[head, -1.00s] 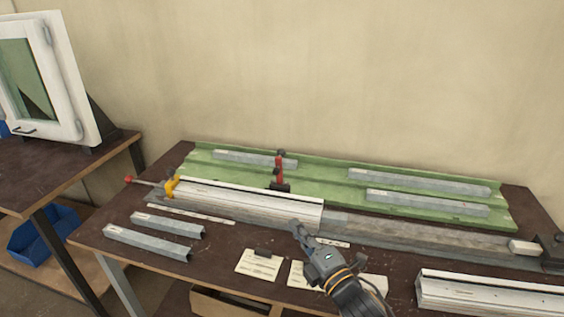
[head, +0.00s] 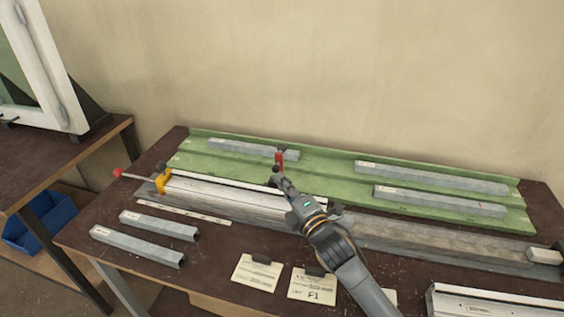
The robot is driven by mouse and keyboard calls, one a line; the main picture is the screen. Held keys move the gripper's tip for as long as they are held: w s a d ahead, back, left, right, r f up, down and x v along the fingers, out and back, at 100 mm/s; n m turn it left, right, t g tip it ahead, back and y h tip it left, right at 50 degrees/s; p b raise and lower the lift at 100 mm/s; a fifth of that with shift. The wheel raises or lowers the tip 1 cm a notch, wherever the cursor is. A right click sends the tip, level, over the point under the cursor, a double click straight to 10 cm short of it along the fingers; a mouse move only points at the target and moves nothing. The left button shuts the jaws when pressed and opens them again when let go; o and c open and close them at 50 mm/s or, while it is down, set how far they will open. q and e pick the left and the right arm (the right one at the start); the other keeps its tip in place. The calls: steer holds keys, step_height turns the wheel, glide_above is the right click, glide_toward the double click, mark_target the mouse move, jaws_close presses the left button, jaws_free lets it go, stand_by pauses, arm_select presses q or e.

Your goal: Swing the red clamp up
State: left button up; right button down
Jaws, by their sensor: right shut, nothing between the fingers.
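The red clamp (head: 279,160) stands at the back edge of the white profile (head: 220,196), beside the green tray. The top of its red lever shows, standing roughly upright. The clamp's lower part and base are hidden behind my right gripper (head: 277,179). My right gripper is shut and empty, with its fingertips at the near side of the clamp; I cannot tell whether they touch it. My left gripper is not in view.
The green tray (head: 330,164) with several grey profiles lies behind. A yellow clamp (head: 163,181) with a red-knobbed rod is at the profile's left end. Two loose grey profiles (head: 138,246) and paper cards (head: 258,272) lie in front. Open space is above the bench.

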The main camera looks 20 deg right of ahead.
mark_target(282, 152)
steer(key=w, duration=0.2)
steer(key=w+d+p, duration=0.1)
steer(key=w, duration=0.2)
steer(key=shift+w+d+r, duration=0.3)
steer(key=shift+d+r, duration=0.05)
steer(key=shift+d, duration=0.05)
steer(key=shift+r, duration=0.1)
steer(key=w+d+m+g+p, duration=0.1)
steer(key=p, duration=0.3)
steer(key=w+r+m+g+p, duration=0.1)
steer(key=p, duration=0.3)
steer(key=shift+w+d+r+g, duration=0.3)
steer(key=shift+d, duration=0.1)
steer(key=shift+w+d+f+m, duration=0.1)
steer(key=shift+f+m, duration=0.15)
steer(key=shift+m, duration=0.15)
